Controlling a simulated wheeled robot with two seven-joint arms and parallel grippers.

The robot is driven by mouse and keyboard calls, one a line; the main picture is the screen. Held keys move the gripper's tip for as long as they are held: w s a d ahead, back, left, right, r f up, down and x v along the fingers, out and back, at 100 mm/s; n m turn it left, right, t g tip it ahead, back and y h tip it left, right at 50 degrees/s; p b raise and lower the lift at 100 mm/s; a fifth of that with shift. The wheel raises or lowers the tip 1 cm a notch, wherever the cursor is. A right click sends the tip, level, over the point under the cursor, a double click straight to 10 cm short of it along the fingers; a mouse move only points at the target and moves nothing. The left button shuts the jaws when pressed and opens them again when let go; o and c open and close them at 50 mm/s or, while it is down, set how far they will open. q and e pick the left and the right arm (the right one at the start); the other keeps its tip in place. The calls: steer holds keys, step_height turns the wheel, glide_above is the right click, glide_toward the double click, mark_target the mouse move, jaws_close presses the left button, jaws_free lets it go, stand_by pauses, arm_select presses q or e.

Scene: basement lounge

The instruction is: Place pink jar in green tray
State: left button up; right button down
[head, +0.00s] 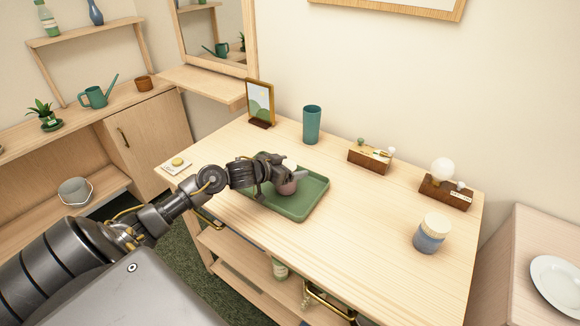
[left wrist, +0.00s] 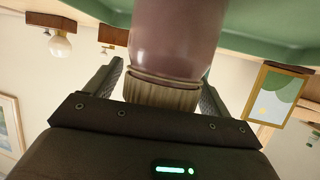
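The pink jar (head: 287,184) is over the middle of the green tray (head: 299,213), which lies on the wooden table. My left gripper (head: 283,177) is at the jar's top and hides part of it. In the left wrist view the jar's pink body (left wrist: 176,35) and ribbed beige lid (left wrist: 162,92) show between my two fingers, which sit close against the lid's sides. The tray (left wrist: 262,28) spreads behind the jar there. The jar's base is out of that view, so I cannot tell whether it touches the tray. My right gripper is not in view.
A picture frame (head: 260,103) and teal cup (head: 312,124) stand behind the tray. Two wooden blocks with small items (head: 369,160) (head: 444,193) and a blue jar (head: 430,233) stand to the right. A small yellow item (head: 177,162) lies left. The table's front right is clear.

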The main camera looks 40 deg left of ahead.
arm_select(q)
steer(key=shift+r, duration=0.15)
steer(key=v, duration=1.2)
stand_by(0.3)
